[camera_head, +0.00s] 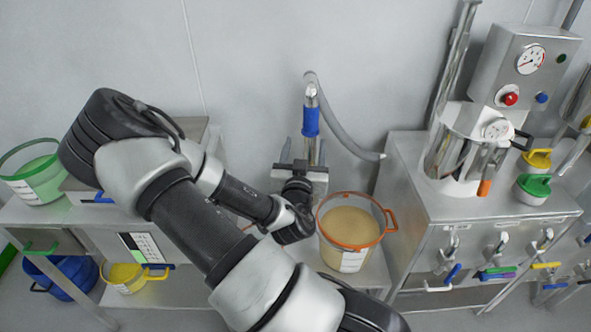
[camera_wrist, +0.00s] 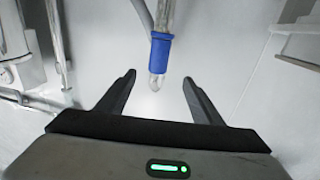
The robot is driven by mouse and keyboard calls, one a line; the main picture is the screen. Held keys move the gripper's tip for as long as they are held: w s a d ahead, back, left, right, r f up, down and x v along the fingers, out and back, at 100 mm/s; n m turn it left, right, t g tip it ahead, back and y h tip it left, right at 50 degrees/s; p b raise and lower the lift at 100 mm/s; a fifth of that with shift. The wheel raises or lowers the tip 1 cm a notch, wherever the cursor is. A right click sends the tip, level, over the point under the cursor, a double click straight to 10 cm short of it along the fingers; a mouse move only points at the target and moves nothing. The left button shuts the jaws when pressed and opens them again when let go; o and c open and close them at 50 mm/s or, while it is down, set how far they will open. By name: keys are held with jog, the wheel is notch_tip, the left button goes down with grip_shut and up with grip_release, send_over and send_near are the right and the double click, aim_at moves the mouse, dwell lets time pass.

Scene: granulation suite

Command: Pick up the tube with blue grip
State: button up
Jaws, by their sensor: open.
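The tube with blue grip (camera_head: 311,121) stands upright near the back wall in the head view, a metal tube with a blue sleeve and a grey hose bending from its top. In the wrist view its blue grip (camera_wrist: 161,47) and clear rounded tip show just beyond the fingertips, roughly centred between them. My gripper (camera_head: 299,166) is open and empty, its fingers on either side of the tube's line in the head view. It also shows in the wrist view (camera_wrist: 158,82) with the fingers apart. The tube is not between the pads in the wrist view.
An orange-rimmed bucket (camera_head: 350,225) of tan powder stands right of my gripper. A steel cabinet (camera_head: 470,200) with a machine (camera_head: 475,145) is at right. A green-rimmed bucket (camera_head: 38,172) is at left. The grey hose (camera_head: 345,136) runs right along the wall.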

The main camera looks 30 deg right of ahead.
aim_at(310, 120)
jog(key=x, duration=1.6)
jog(key=shift+d+f+b, duration=0.2)
jog(key=shift+d+b, duration=0.1)
grip_shut()
